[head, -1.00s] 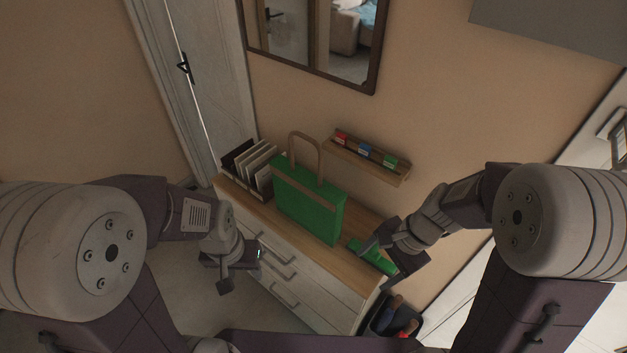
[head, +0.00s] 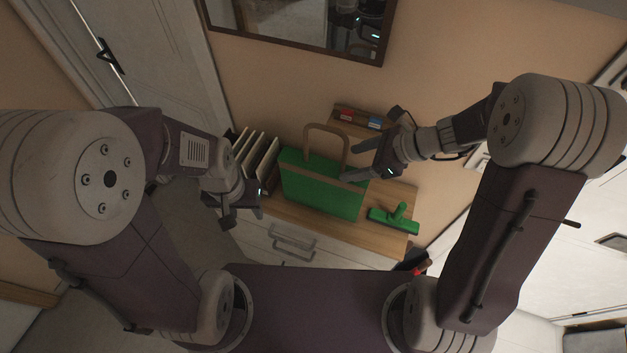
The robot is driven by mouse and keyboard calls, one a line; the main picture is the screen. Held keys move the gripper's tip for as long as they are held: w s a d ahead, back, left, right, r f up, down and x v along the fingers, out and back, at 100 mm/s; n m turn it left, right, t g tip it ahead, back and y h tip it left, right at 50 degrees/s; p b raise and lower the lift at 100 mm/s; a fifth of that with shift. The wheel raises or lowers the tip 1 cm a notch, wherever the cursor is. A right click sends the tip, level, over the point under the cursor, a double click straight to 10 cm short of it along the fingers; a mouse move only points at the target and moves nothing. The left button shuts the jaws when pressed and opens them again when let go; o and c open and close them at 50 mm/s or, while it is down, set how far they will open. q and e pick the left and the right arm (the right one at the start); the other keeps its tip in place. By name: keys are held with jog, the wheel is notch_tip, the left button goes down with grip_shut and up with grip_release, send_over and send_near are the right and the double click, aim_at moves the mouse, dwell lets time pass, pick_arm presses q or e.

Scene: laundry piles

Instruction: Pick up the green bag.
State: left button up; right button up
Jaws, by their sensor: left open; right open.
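The green bag (head: 318,190) stands upright on the wooden top of a dresser, with a tan handle (head: 327,146) arching above it. My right gripper (head: 357,163) is open and empty. In the picture its fingers overlap the upper right part of the bag, beside the handle; I cannot tell whether they touch. My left gripper (head: 236,207) is open and empty in front of the dresser, left of the bag.
A green brush-like tool (head: 394,218) lies on the dresser top (head: 356,236) right of the bag. Upright files (head: 258,160) stand to its left. A wall shelf (head: 352,127) with small boxes is behind. A mirror (head: 300,25) hangs above.

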aim_at(334, 169)
jog(key=shift+a+f, duration=0.15)
jog(key=shift+f, duration=0.1)
jog(key=shift+a+f, duration=0.2)
jog(key=shift+f, duration=0.7)
jog(key=shift+w+f, duration=0.1)
jog(key=shift+f, duration=0.05)
jog(key=shift+w+a+f, duration=0.1)
jog(key=shift+a, duration=0.2)
jog(key=x, duration=0.2)
jog(key=p+x, duration=0.1)
jog(key=x, duration=0.1)
jog(key=shift+a, duration=0.4)
jog(key=shift+a+f, duration=0.15)
jog(key=shift+f, duration=0.2)
pick_arm(q)
jog(key=shift+s+d+r, duration=0.15)
jog(key=shift+d+r, duration=0.4)
jog(key=shift+r, duration=0.2)
pick_arm(e)
grip_shut()
